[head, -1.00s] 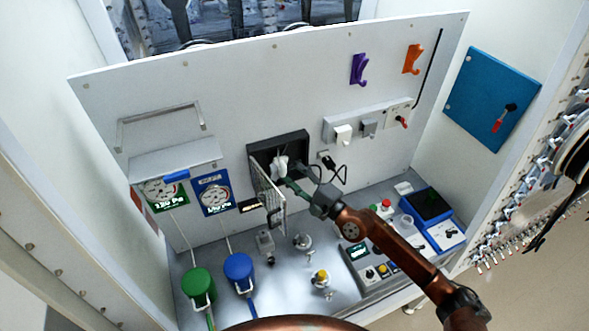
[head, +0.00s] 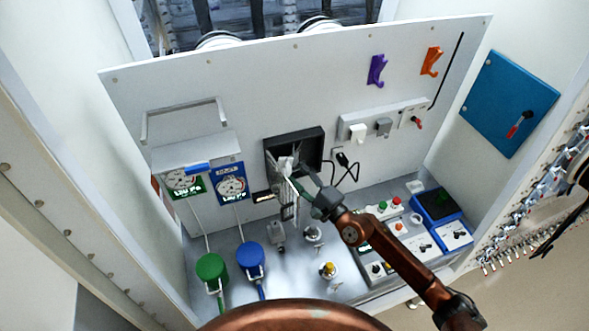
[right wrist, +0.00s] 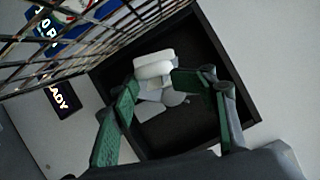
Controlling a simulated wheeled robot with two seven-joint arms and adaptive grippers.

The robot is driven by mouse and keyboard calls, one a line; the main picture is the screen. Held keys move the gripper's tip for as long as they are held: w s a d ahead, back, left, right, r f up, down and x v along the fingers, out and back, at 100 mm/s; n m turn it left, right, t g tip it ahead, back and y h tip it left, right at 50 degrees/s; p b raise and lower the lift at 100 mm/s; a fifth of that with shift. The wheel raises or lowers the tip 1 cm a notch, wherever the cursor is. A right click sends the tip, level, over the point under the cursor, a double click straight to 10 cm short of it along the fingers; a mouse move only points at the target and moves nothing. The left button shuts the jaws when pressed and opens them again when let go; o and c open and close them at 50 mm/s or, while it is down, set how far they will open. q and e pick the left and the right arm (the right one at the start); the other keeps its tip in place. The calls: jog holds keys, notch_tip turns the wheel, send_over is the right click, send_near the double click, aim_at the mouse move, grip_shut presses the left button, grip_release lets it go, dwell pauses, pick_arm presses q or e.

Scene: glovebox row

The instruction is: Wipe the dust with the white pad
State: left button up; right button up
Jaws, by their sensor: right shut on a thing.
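The white pad (right wrist: 153,67) shows in the right wrist view between the green fingertips of my right gripper (right wrist: 156,84). The gripper is shut on it. In the head view the pad (head: 286,163) is a small white shape at the lower left of an open black box (head: 296,136), with my right gripper (head: 296,175) reaching in from below right. Pale grey patches (right wrist: 150,110) lie on the box's dark inside, just below the pad; they may be the dust, partly hidden by the pad. I cannot tell if the pad touches the surface. My left gripper is not in view.
The box's mesh door (right wrist: 75,45) stands open close to the left of my right gripper. Black cables (head: 345,168) hang to the right of the box.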

jog(key=shift+s+d+r+p, duration=0.1)
jog(key=shift+s+d+p, duration=0.15)
jog(key=shift+s, duration=0.5)
jog(key=shift+s+d+f+p, duration=0.15)
jog(key=shift+s+d, duration=0.15)
jog(key=shift+s, duration=0.45)
jog(key=shift+s+d+r+p, duration=0.15)
jog(key=shift+s+d+p, duration=0.1)
jog(key=shift+s, duration=0.5)
jog(key=s, duration=0.1)
jog(key=s+d, duration=0.1)
jog(key=s, duration=0.1)
